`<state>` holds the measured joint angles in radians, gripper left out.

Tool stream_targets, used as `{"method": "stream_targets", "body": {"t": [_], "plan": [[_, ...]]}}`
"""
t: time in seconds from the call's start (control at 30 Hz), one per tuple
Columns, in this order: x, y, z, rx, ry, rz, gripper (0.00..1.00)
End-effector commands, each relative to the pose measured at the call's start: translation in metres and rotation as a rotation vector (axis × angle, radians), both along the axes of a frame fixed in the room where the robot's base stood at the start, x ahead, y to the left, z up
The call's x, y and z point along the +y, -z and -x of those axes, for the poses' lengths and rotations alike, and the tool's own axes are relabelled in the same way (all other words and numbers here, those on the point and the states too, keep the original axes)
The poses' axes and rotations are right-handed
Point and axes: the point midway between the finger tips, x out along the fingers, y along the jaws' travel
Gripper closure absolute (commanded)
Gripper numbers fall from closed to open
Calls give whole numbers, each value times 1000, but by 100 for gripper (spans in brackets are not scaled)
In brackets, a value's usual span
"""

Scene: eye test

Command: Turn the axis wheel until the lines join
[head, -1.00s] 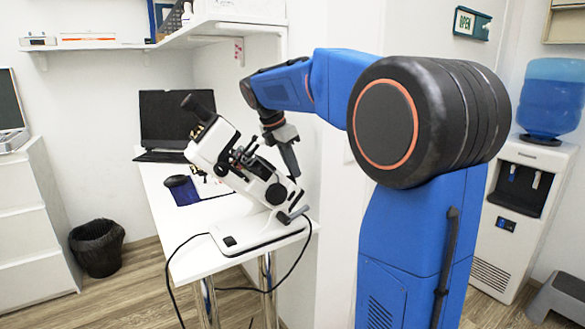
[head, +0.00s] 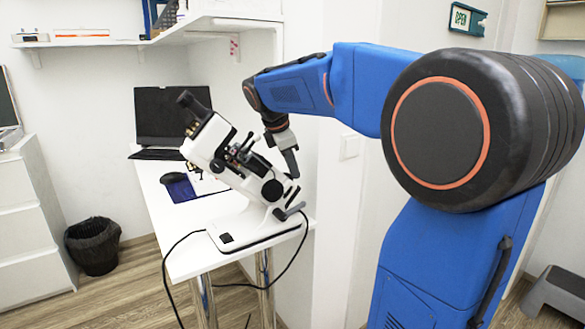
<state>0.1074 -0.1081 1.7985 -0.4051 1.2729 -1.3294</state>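A white and black lensmeter (head: 232,165) stands tilted on its base on the white desk, with a black eyepiece (head: 190,102) at its upper left end. A round black knob (head: 272,190) shows on its near side; I cannot tell whether this is the axis wheel. My gripper (head: 291,166) points down beside the lensmeter's right end, above the knob. Its fingers overlap in this view, so its opening and any contact are unclear. The lines inside the eyepiece are not visible.
A laptop (head: 172,115), a mouse on a blue mat (head: 182,192) and a black cable (head: 166,275) are around the lensmeter on the desk (head: 150,180). A shelf hangs above. A wall stands close on the right. A black bin (head: 93,247) is on the floor.

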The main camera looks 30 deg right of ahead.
Motion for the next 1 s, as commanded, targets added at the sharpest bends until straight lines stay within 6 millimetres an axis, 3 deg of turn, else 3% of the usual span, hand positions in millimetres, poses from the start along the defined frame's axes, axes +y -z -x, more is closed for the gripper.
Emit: {"method": "stream_targets", "body": {"t": [0.47, 0.67, 1.0], "plan": [[3, -6, 0, -1, -1, 0, 73], [15, -33, 4, -2, -3, 0, 73], [42, -95, 14, -2, -3, 0, 73]]}}
